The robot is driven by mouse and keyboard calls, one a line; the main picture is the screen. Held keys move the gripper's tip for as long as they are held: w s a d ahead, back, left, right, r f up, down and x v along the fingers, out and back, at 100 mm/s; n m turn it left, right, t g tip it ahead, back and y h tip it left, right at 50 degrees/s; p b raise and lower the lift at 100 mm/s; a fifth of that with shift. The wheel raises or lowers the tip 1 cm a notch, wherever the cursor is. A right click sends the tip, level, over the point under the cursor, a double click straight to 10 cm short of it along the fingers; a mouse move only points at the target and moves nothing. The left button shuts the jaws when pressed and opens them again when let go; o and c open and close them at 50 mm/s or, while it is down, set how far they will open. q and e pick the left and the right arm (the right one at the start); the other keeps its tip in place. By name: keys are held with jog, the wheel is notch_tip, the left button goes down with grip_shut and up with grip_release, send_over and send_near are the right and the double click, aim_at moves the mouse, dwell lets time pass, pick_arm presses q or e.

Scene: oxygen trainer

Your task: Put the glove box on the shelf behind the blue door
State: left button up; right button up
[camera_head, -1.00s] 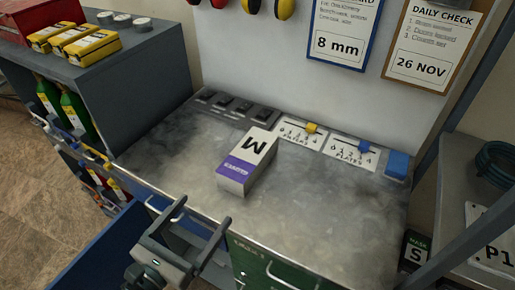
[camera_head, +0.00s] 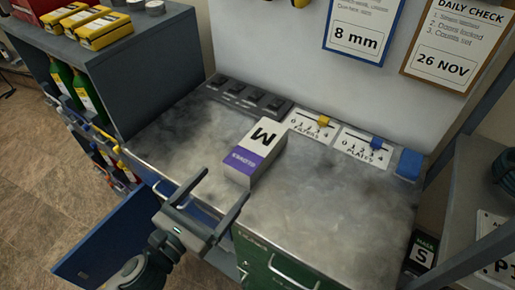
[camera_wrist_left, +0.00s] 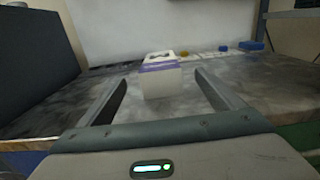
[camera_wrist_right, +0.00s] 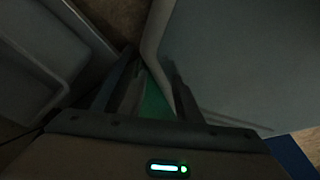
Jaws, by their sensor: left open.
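The glove box (camera_head: 254,152), white with a purple band and a letter M, lies on the grey worktop. My left gripper (camera_head: 226,182) is open and empty, at the worktop's front edge, just short of the box. In the left wrist view the glove box (camera_wrist_left: 159,80) stands beyond and between the two fingertips, apart from them. A blue door (camera_head: 105,240) stands swung out below the worktop at the lower left; the shelf behind it is hidden. My right gripper (camera_wrist_right: 148,62) shows only in its own dark wrist view, its fingers fairly close together; whether they hold anything is unclear.
A dark rack (camera_head: 150,70) with yellow boxes and green bottles stands left of the worktop. Switches and sliders line the back edge, with a blue block (camera_head: 409,164) at the right. A green drawer front (camera_head: 275,268) is below. The worktop's right half is clear.

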aim_at(253, 148)
pick_arm(q)
jog(key=p+x, duration=0.1)
jog(key=x, duration=0.3)
jog(key=shift+w+d+r, duration=0.15)
jog(key=shift+w+r, duration=0.05)
jog(key=shift+w, duration=0.05)
jog(key=p+x, duration=0.1)
jog(key=x, duration=0.3)
jog(key=shift+w+d+f, duration=0.2)
jog(key=shift+w+d, duration=0.2)
jog(key=shift+w, duration=0.05)
pick_arm(e)
jog(key=s+d+r+g, duration=0.1)
jog(key=s+d, duration=0.1)
jog(key=s, duration=0.3)
jog(key=shift+s+d+r+g+h, duration=0.2)
jog(key=shift+s+d+g+h, duration=0.1)
jog(key=shift+s+d, duration=0.1)
pick_arm(q)
jog(key=shift+w+p, duration=0.1)
jog(key=shift+p, duration=0.25)
pick_arm(e)
jog(key=shift+a, duration=0.1)
